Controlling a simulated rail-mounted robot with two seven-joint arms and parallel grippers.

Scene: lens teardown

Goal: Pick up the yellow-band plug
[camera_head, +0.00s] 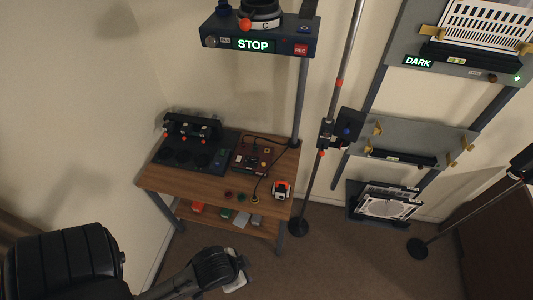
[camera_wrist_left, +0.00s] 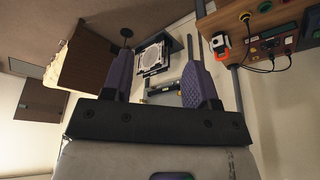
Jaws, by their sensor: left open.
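The yellow-band plug (camera_head: 254,202) appears as a small yellow piece near the front edge of the wooden table (camera_head: 163,181), with a dark cable running back toward a dark red box (camera_head: 255,156). In the left wrist view what looks like the same plug (camera_wrist_left: 246,17) is at the upper right, small and outside the jaws. My left gripper (camera_head: 238,268) is low in front of the table, apart from the plug. Its two purple fingers (camera_wrist_left: 159,52) are spread with nothing between them. My right gripper is in neither view.
An orange-and-white device (camera_head: 281,189) stands right of the plug; small green and red pieces (camera_head: 228,194) lie left of it. A black station (camera_head: 190,145) fills the table's back left. A pole (camera_head: 313,185) stands at the right. A STOP-sign shelf (camera_head: 262,42) overhangs the table's back.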

